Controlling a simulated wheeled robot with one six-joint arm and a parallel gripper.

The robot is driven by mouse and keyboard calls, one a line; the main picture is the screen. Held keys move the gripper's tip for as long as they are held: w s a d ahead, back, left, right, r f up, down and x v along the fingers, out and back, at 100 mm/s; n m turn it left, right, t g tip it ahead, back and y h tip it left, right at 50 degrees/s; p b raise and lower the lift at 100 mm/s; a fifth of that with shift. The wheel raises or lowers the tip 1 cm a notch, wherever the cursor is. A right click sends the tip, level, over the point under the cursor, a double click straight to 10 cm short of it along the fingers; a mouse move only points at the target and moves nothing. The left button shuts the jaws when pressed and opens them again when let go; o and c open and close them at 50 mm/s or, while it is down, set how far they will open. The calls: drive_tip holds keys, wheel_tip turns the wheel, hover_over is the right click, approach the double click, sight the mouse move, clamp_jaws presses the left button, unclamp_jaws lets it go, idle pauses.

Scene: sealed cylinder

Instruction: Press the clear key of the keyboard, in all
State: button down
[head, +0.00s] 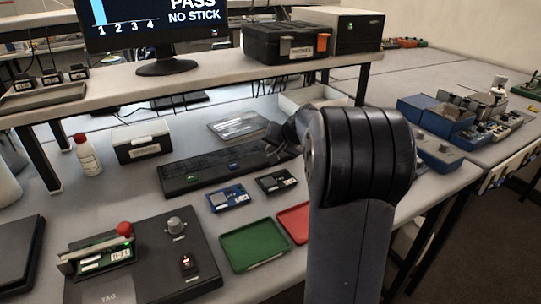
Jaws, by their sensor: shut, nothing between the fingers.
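My gripper (271,151) is shut and empty, small and partly hidden behind my own arm. It hangs over the right end of a long black slab (175,179) on the grey table. I cannot tell from this view whether it touches anything. A dark flat thing (180,101) lies farther back under the shelf. It could be the keyboard, but its keys cannot be made out. No clear key can be read anywhere in the head view. A monitor (138,35) on the shelf shows "PASS" and "NO STICK".
A fixture (150,262) with a red-knobbed lever stands at front left. A green tray (254,245), red tray (294,223), blue board (229,198) and dark board (276,181) lie before the slab. A white bottle (87,155) stands left. The raised shelf (215,73) spans the back.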

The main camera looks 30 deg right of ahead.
drive_tip(key=shift+f, duration=0.15)
idle(0.5)
drive_tip(key=shift+r+p, duration=0.4)
drive_tip(key=shift+r, duration=0.4)
drive_tip(key=shift+r+p, duration=1.85)
drive_tip(key=shift+r, duration=0.6)
